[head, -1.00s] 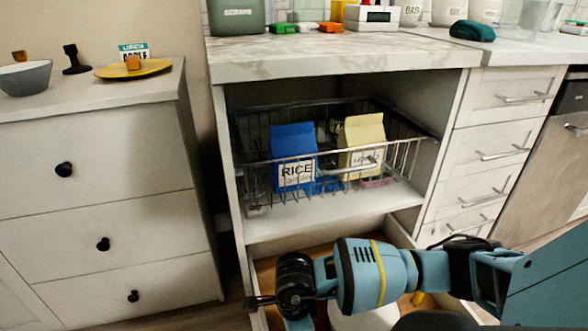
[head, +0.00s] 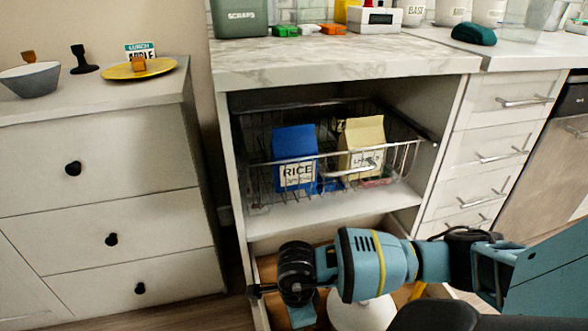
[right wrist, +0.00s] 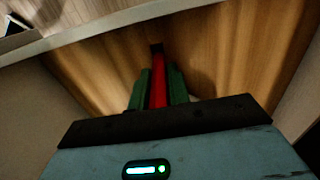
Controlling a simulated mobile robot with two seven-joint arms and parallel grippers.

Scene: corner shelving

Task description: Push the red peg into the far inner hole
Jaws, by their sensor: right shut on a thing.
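In the right wrist view, the red peg (right wrist: 158,88) is held between the two green fingers of my right gripper (right wrist: 159,84), which is shut on it. The peg points away from the camera, toward a small dark square hole (right wrist: 156,47) in a wooden panel (right wrist: 220,50). The peg's tip lies close below the hole in the picture; I cannot tell whether it has entered. In the head view my right arm reaches in from the right to the low opening under the cabinet shelf; its fingers and the peg are hidden there. My left gripper is not in view.
A wire basket (head: 262,190) with a blue rice bag (head: 295,150) and a cream bag (head: 361,146) sits on the shelf above my right arm. A white drawer unit (head: 100,190) stands left. A round white object (head: 362,315) is below the arm.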

